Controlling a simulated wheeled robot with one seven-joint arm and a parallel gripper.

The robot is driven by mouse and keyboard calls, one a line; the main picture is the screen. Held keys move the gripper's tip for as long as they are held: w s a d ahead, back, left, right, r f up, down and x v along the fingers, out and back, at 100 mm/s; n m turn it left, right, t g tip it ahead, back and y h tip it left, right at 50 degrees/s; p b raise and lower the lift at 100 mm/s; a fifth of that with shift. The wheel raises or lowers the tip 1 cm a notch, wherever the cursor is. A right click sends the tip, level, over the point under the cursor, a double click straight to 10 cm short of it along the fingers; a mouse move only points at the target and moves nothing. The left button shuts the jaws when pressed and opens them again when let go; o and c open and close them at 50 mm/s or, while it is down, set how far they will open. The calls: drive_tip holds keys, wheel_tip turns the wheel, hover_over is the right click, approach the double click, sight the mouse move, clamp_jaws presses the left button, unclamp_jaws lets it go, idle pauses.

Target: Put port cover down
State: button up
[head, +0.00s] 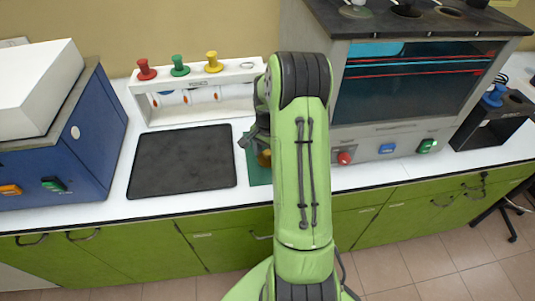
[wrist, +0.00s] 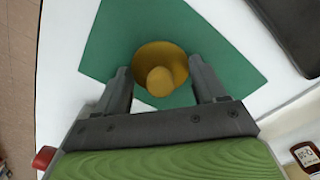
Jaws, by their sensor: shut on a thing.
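The port cover (wrist: 160,68) is a round, yellow-brown piece with a central knob. My gripper (wrist: 162,78) is shut on it, with one dark finger on each side in the wrist view. The cover is over a green mat (wrist: 110,38); I cannot tell whether it touches the mat. In the head view, my gripper (head: 252,143) is mostly hidden behind my green arm. A small part of the cover (head: 264,158) shows there, above the visible part of the green mat (head: 256,175).
A black mat (head: 183,160) lies left of the green one. A white rack (head: 200,90) with red, green and yellow knobs stands behind. A blue machine (head: 75,150) stands left; a grey glass-fronted oven (head: 400,100) stands close right.

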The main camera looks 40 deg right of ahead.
drive_tip(key=shift+s+d, duration=0.1)
drive_tip(key=shift+f, duration=0.1)
drive_tip(key=o, duration=0.7)
drive_tip(key=shift+f, duration=0.1)
drive_tip(key=o, duration=0.5)
drive_tip(key=shift+c, duration=0.2)
